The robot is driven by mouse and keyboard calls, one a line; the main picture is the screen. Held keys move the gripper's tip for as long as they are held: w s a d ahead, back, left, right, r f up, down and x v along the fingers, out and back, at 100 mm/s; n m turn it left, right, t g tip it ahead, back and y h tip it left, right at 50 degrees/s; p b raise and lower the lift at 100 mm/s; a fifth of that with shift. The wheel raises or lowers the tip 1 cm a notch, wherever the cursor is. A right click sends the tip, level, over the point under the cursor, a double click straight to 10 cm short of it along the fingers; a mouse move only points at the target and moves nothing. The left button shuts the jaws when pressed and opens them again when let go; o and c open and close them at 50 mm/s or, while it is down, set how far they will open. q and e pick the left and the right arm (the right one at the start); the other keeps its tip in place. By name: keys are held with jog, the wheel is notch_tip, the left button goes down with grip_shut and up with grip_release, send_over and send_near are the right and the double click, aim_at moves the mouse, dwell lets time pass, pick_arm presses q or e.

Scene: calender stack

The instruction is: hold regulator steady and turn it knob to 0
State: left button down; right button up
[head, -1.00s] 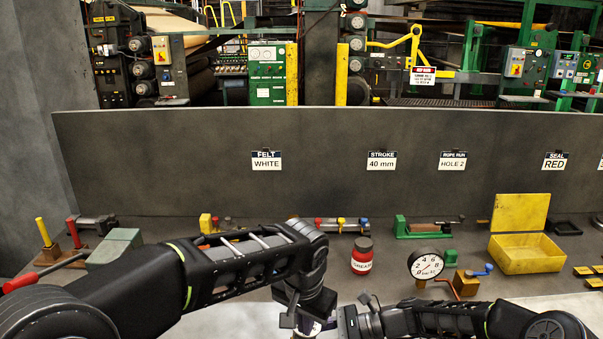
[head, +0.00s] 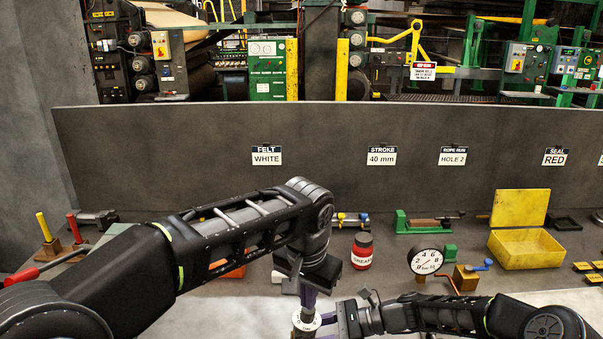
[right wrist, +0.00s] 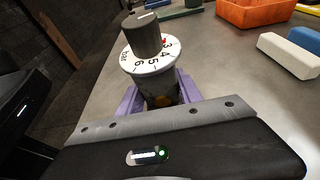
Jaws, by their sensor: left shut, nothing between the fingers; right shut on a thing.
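The regulator has a dark grey knob (right wrist: 143,35) above a white numbered dial (right wrist: 150,62) and a grey body (right wrist: 158,92). A red mark shows near the 3 at the dial's far side. My right gripper (right wrist: 160,98) is shut on the regulator body, with purple fingers on both sides of it. In the head view the white dial (head: 306,320) shows at the bottom edge. My left gripper (head: 309,297) is shut and empty, pointing down just above the dial in the picture. It hides the knob there. In the wrist view no finger touches the knob.
A red grease jar (head: 362,252), a pressure gauge (head: 426,261) and an open yellow box (head: 525,250) stand on the bench behind my right arm. An orange bin (right wrist: 255,12) and blue and white blocks (right wrist: 290,55) lie beyond the regulator in the wrist view.

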jog(key=shift+f, duration=0.1)
jog(key=o, duration=1.1)
jog(key=shift+c, duration=0.2)
jog(key=shift+d, duration=0.15)
jog(key=v, duration=1.2)
